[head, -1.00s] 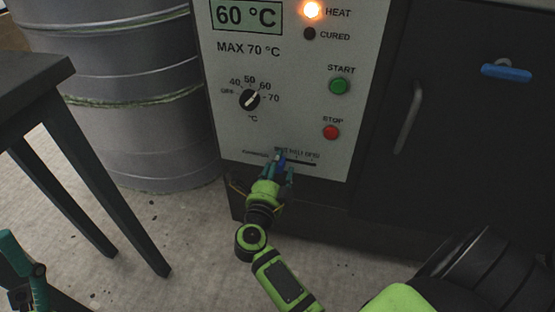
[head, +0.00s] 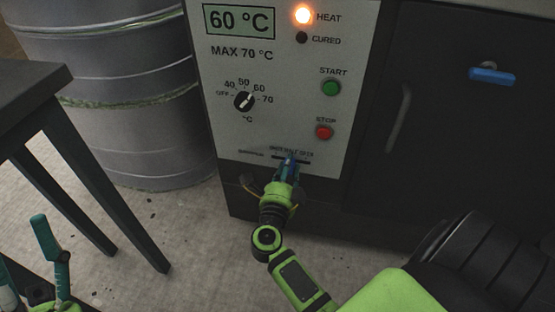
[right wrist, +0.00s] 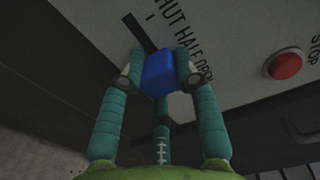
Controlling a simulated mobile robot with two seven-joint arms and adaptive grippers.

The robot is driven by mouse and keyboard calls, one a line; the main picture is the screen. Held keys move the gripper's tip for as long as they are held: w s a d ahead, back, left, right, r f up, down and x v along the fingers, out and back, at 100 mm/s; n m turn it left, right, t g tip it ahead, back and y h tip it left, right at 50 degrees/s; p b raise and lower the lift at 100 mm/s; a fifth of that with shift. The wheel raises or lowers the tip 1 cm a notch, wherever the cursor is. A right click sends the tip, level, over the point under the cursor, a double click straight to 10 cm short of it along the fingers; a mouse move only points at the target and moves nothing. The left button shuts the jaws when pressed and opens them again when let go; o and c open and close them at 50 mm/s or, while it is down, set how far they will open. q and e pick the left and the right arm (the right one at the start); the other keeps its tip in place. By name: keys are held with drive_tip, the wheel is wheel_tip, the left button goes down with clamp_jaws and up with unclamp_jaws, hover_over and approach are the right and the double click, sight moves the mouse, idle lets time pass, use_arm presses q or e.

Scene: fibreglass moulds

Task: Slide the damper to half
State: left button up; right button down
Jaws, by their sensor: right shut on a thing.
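The damper knob, a small blue block (right wrist: 158,73), sits on a dark slot (head: 303,161) low on the white control panel. My right gripper (head: 288,167) is shut on it, and the right wrist view shows teal fingers on both sides of the block. Labels above the slot read shut, half, open from left to right. The knob is around the middle of the slot, close to the half label; the fingers hide its exact place against the marks. My left gripper (head: 30,268) is partly in view at the lower left, its teal fingers apart and empty.
The panel (head: 225,130) has a dial (head: 244,101), a green start button (head: 331,88) and a red stop button (head: 324,132) above the slot. A dark table (head: 60,90) and a grey drum (head: 150,130) stand at the left. A dark door with a handle (head: 399,118) is at the right.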

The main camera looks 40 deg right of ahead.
drive_tip(key=c, duration=0.9)
unclamp_jaws()
drive_tip(key=shift+w, duration=0.15)
